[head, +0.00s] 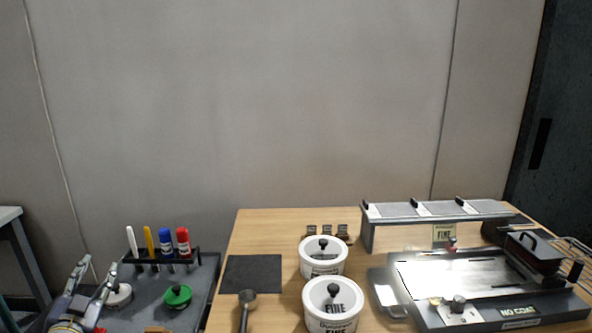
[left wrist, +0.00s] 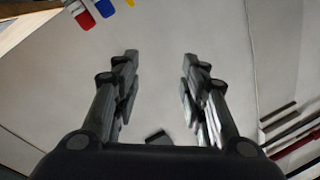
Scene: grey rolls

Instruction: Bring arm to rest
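My left gripper (head: 93,279) shows at the lower left of the head view, over the left part of the dark grey cart. Its two fingers are spread apart with nothing between them. In the left wrist view the open fingers (left wrist: 158,75) point toward the plain grey wall. My right gripper is in neither view.
A dark cart (head: 205,285) holds a pen rack (head: 150,262), a green-lidded item (head: 178,296) and a white one (head: 118,294). The wooden table (head: 262,222) bears a black mat (head: 253,274), two white tubs (head: 323,262) (head: 332,308), a scoop (head: 245,305) and a machine (head: 470,285).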

